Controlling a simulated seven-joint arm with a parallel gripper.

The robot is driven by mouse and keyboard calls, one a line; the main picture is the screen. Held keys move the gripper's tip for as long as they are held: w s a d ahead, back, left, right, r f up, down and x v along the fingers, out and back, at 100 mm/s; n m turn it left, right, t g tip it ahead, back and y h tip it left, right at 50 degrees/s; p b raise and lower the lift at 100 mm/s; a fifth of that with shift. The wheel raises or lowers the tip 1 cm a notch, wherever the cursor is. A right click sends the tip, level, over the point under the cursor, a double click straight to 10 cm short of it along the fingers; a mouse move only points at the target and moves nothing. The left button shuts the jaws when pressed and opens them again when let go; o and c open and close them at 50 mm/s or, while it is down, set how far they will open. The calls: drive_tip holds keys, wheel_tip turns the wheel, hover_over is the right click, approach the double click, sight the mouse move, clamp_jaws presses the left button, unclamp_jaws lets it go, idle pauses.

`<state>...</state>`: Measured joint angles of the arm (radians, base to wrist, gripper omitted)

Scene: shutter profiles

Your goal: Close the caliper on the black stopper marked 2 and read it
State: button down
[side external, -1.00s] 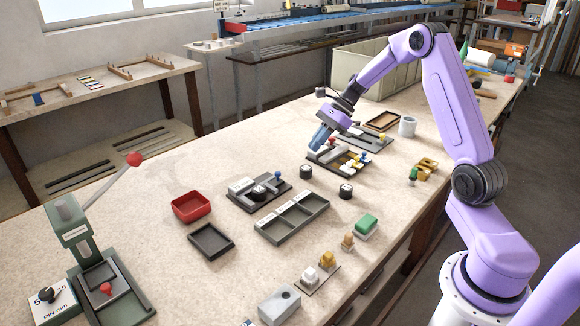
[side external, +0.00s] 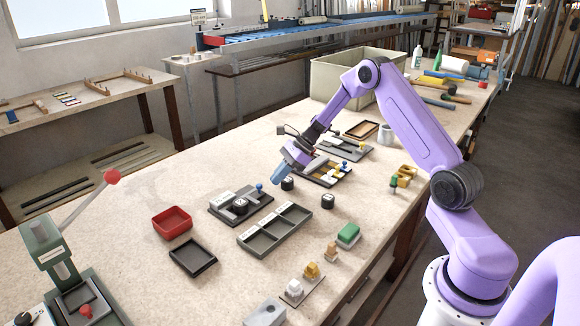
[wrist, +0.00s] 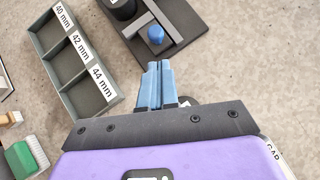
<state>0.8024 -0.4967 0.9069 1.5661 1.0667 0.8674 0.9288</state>
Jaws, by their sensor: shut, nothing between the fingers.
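The caliper (side external: 226,212) is a dark board with a white label, a grey sliding bar and a blue knob (side external: 260,187). A black stopper (side external: 240,206) with a white top sits on it; its mark is too small to read. In the wrist view, the blue knob (wrist: 155,35) and part of the black stopper (wrist: 122,8) show at the top. My gripper (side external: 276,180) has blue fingers, shut and empty, above the table just right of the blue knob. In the wrist view, its fingertips (wrist: 157,66) point towards the knob, apart from it.
Two more black stoppers (side external: 287,183) (side external: 327,201) stand right of the caliper. A three-compartment tray (wrist: 73,62) is labelled 40, 42 and 44 mm. A red tray (side external: 172,222) and a dark tray (side external: 192,258) lie left. A board with knobs (side external: 325,172) lies behind my gripper.

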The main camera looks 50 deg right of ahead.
sight(249, 199)
drive_tip(key=shift+w+a, duration=0.3)
drive_tip(key=shift+a, duration=0.25)
drive_tip(key=shift+w+a, duration=0.25)
drive_tip(key=shift+a, duration=0.3)
drive_tip(key=shift+a+f, duration=0.1)
drive_tip(key=shift+a, duration=2.2)
drive_tip(key=d, duration=0.1)
drive_tip(key=s+d, duration=0.1)
drive_tip(key=d, duration=0.2)
drive_tip(key=shift+s+r, duration=0.2)
drive_tip(key=shift+s, duration=0.1)
drive_tip(key=v, duration=1)
drive_tip(key=shift+d, duration=0.3)
